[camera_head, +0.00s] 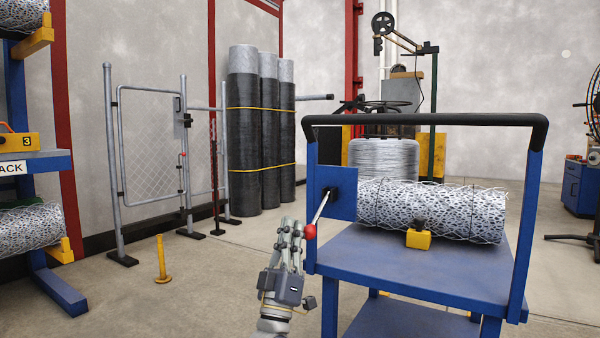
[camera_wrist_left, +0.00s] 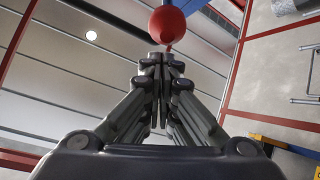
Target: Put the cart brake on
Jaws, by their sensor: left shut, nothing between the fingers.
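The blue cart (camera_head: 400,258) stands at the right with a black push handle (camera_head: 425,119) across its top. The brake lever (camera_head: 321,207) comes out of a blue plate (camera_head: 331,190) on the cart's left post and slants down to the left, ending in a red ball knob (camera_head: 310,231). My left gripper (camera_head: 291,222) is shut and empty, its fingertips pointing up just left of the knob in the head view. In the left wrist view the red knob (camera_wrist_left: 167,25) is just beyond the closed fingertips (camera_wrist_left: 161,62); I cannot tell whether they touch. My right gripper is not in view.
A wire mesh roll (camera_head: 430,209) lies on the cart with a yellow block (camera_head: 418,239) before it. A yellow post (camera_head: 161,260) stands on the floor at left. A blue rack (camera_head: 40,165) is at far left, a gate (camera_head: 150,150) behind. The floor between is clear.

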